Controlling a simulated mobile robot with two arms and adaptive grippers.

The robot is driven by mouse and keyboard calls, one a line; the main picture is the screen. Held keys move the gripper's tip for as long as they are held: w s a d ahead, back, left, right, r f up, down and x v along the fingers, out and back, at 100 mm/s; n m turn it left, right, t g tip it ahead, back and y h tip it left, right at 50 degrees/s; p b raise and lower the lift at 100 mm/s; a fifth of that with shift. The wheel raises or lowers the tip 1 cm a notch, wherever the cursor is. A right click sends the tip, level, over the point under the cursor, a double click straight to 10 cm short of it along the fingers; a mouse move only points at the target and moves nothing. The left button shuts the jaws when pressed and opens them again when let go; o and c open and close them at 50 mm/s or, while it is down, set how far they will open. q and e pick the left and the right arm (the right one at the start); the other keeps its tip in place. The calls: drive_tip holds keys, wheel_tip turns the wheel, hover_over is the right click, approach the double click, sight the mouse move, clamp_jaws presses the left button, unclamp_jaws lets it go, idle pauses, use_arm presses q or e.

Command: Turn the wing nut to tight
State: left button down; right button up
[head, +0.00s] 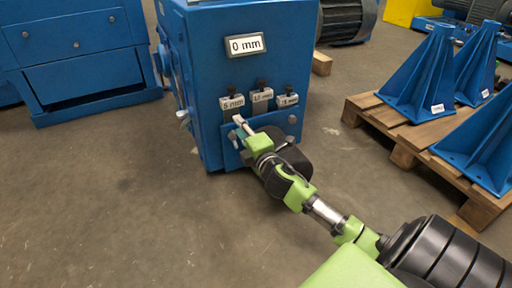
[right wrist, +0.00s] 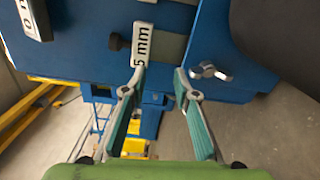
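The wing nut (right wrist: 210,71) is a small silver part with two wings on the blue machine face in the right wrist view. My right gripper (right wrist: 160,80) is open, with two teal-padded fingers set well apart and nothing between them. Its right fingertip is close beside the wing nut; I cannot tell whether they touch. Its left fingertip is by the "5 mm" tag (right wrist: 143,42). In the head view my right gripper (head: 238,128) is at the lower front of the blue machine (head: 205,70), where the wing nut is hard to make out. My left gripper is not in view.
A "0 mm" plate (head: 246,45) is on the machine front, above several tags in a row. A wooden pallet (head: 400,150) with blue brackets (head: 425,80) stands right. A blue cabinet (head: 80,55) stands left. The concrete floor (head: 110,200) at front left is clear.

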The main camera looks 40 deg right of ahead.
drive_tip(key=p+v, duration=0.2)
drive_tip(key=v, duration=0.9)
drive_tip(key=shift+f, duration=0.2)
idle(0.4)
drive_tip(key=shift+s, duration=0.1)
idle(0.4)
